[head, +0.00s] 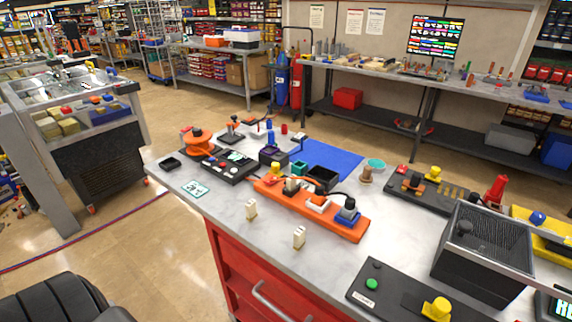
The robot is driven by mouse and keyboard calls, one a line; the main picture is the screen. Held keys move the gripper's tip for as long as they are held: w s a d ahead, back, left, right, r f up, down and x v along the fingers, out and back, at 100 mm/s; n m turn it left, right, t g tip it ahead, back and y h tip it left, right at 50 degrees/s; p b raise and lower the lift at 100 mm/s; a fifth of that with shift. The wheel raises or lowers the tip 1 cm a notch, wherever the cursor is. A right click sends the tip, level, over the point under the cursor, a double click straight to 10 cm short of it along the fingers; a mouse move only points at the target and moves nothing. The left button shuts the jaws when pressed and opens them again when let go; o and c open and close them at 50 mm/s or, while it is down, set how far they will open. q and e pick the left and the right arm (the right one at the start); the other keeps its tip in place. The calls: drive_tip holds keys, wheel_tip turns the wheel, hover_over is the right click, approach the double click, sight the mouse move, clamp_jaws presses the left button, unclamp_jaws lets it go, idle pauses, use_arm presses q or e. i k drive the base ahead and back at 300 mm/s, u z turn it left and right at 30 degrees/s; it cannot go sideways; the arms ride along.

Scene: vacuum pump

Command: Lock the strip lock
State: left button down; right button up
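No part is labelled as the strip lock, and I cannot tell for sure which one it is. A long orange strip-shaped base (270,190) lies across the middle of the workbench. Two small cream upright pieces, one at the left (251,209) and one at the right (299,237), stand near the bench's front edge. Neither of my grippers is in view.
The grey workbench top (225,205) has a red cabinet below. An orange round device (197,141) stands at the left, a black bin (484,252) at the right. A black panel with a green button (371,284) lies in front. A black seat (50,301) is at the lower left.

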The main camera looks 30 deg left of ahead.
sight(275, 166)
drive_tip(key=k, duration=1.35)
drive_tip(key=u, duration=0.9)
drive_tip(key=i, duration=1.6)
drive_tip(key=z, duration=0.8)
